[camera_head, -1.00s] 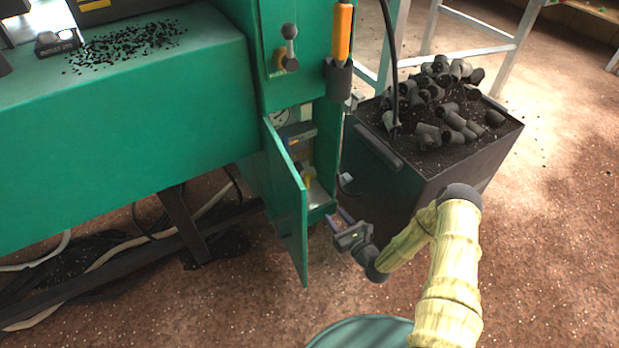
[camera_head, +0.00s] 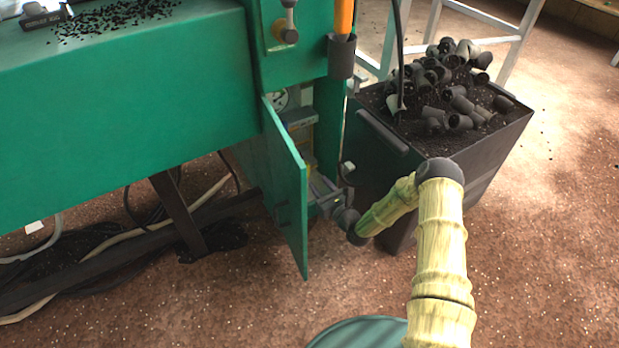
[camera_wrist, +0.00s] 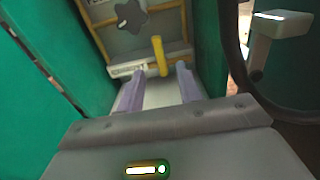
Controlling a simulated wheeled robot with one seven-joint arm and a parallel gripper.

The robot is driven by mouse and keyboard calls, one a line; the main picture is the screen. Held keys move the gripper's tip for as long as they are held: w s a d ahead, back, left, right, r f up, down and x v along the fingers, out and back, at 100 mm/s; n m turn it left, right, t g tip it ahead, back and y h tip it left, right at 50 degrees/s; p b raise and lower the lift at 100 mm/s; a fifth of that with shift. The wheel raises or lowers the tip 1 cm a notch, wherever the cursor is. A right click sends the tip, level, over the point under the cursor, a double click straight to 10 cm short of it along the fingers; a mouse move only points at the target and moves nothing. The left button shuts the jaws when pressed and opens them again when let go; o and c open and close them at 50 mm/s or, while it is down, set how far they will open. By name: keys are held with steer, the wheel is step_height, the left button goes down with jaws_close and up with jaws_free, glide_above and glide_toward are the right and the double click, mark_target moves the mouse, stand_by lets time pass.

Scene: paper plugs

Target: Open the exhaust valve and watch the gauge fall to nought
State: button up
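The green cabinet's door (camera_head: 287,190) stands open. A round gauge (camera_head: 280,98) shows partly at the top of the opening; its needle is too small to read. In the wrist view a yellow lever (camera_wrist: 158,55) stands inside, beside a small white label (camera_wrist: 127,69) whose lettering I cannot read surely. I take this lever for the exhaust valve's handle. My gripper (camera_wrist: 160,88) is open and empty, its two fingers pointing into the cabinet on either side of the lever's line, with the lever beyond the tips. In the head view my gripper (camera_head: 322,190) is at the opening, partly hidden by the door.
A dark star-shaped knob (camera_wrist: 130,17) sits above the lever on the left. A dark bin (camera_head: 440,165) of grey plugs stands close to the right of the cabinet.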

mark_target(309, 171)
steer(key=b+x, duration=0.3)
steer(key=x, duration=0.3)
steer(key=shift+w+a+f+b, duration=0.1)
steer(key=shift+w+a+b, duration=0.05)
steer(key=shift+b, duration=0.15)
steer(key=shift+w+a, duration=0.2)
steer(key=shift+w, duration=0.1)
steer(key=shift+c, duration=0.3)
jaws_close()
steer(key=shift+w, duration=0.1)
